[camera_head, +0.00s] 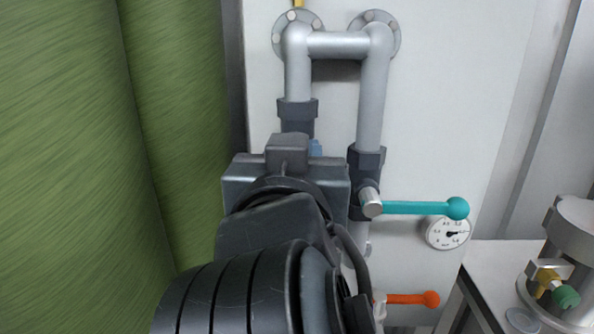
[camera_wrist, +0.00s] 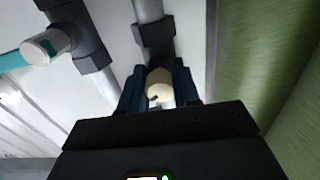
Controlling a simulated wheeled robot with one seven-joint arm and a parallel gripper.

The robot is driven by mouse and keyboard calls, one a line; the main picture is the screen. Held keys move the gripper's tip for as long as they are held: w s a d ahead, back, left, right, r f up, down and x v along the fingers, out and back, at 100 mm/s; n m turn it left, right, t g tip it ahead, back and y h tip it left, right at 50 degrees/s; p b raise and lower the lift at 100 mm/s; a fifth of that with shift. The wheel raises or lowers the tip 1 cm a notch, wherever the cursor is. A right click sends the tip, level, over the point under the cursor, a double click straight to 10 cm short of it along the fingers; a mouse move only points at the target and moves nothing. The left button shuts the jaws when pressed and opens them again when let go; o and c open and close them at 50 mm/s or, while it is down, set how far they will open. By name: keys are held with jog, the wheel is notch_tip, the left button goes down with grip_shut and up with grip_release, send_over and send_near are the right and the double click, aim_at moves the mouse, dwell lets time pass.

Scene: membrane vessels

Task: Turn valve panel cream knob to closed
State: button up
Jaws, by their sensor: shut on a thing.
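The cream knob (camera_wrist: 160,88) shows in the wrist view between the two dark fingers of my gripper (camera_wrist: 160,95), below a dark pipe fitting. My gripper is shut on the knob. In the head view my own arm and gripper body (camera_head: 285,180) cover the knob and most of its valve. The valve panel (camera_head: 445,95) is a pale upright board with grey pipes (camera_head: 340,45) on it. How far the knob is turned cannot be told.
A teal lever handle (camera_head: 415,208) sticks out right of my gripper, over a round gauge (camera_head: 448,233). An orange handle (camera_head: 410,298) is lower down. Large green vessels (camera_head: 80,150) stand close on the left. A metal vessel (camera_head: 575,230) stands at the right.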

jog(key=m+b, duration=0.1)
jog(key=m, duration=0.1)
jog(key=m+b, duration=0.1)
jog(key=m, duration=0.1)
jog(key=shift+f+b, duration=0.3)
jog(key=shift+f, duration=0.05)
jog(key=shift+m+b, duration=0.65)
jog(key=shift+m, duration=0.55)
jog(key=shift+a+r, duration=0.1)
jog(key=o, duration=0.8)
jog(key=shift+c, duration=0.2)
jog(key=o, duration=0.3)
jog(key=shift+r, duration=0.15)
jog(key=s, duration=0.7)
jog(key=shift+s, duration=0.4)
